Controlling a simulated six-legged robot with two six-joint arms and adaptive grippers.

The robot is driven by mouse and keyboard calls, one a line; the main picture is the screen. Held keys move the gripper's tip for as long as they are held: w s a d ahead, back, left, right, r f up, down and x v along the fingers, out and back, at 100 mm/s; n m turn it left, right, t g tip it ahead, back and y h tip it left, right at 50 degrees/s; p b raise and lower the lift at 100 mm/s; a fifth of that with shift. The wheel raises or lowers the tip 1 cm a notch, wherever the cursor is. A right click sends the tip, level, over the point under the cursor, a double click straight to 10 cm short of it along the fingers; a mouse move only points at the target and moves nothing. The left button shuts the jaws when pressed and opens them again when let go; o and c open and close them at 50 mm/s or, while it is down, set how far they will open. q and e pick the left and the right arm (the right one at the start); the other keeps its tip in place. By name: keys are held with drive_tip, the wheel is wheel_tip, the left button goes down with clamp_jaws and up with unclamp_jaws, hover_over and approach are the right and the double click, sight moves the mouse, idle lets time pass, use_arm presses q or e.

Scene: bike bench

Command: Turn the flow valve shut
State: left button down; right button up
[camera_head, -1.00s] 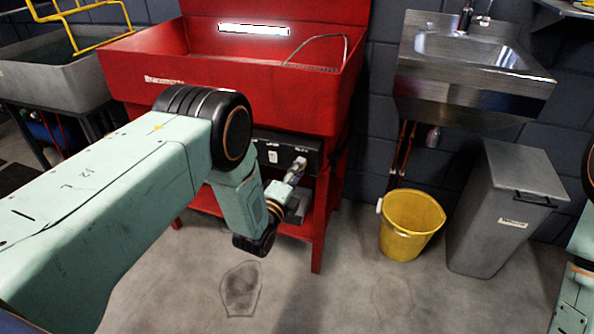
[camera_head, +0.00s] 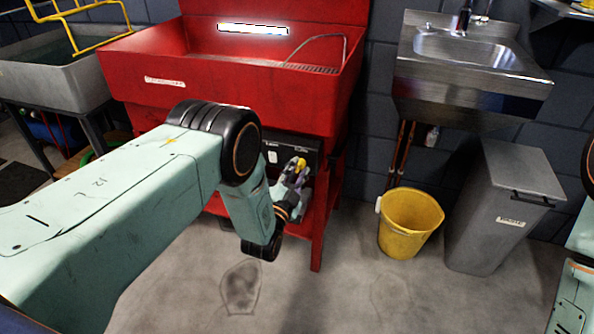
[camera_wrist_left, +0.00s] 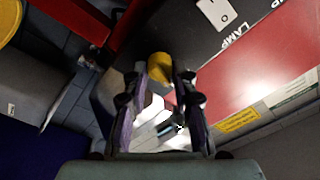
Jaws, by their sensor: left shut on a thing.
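The flow valve shows as a yellow knob (camera_head: 302,163) at the dark control panel (camera_head: 281,152) under the red wash basin. My left gripper (camera_head: 297,172) reaches it from below and is shut on it. In the left wrist view the yellow knob (camera_wrist_left: 160,66) sits between the two fingertips (camera_wrist_left: 162,78). The fingers hide part of the knob, so its exact turn angle cannot be read. My right gripper is out of view; only part of my right arm shows at the right edge.
The red basin (camera_head: 225,95) on its red frame stands in front of my left arm. A yellow bucket (camera_head: 408,224), a grey bin (camera_head: 505,207) and a steel sink (camera_head: 470,66) are to the right. The concrete floor between frame and bucket is clear.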

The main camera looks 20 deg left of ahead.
use_arm(q)
drive_tip(key=shift+n, duration=1.2)
drive_tip(key=c, duration=1.1)
unclamp_jaws()
drive_tip(key=shift+o, duration=0.2)
drive_tip(key=shift+s, duration=0.1)
drive_tip(key=s+f, duration=0.1)
drive_tip(key=s, duration=1)
drive_tip(key=shift+s+a, duration=0.2)
drive_tip(key=shift+s, duration=0.2)
drive_tip(key=shift+f, duration=0.1)
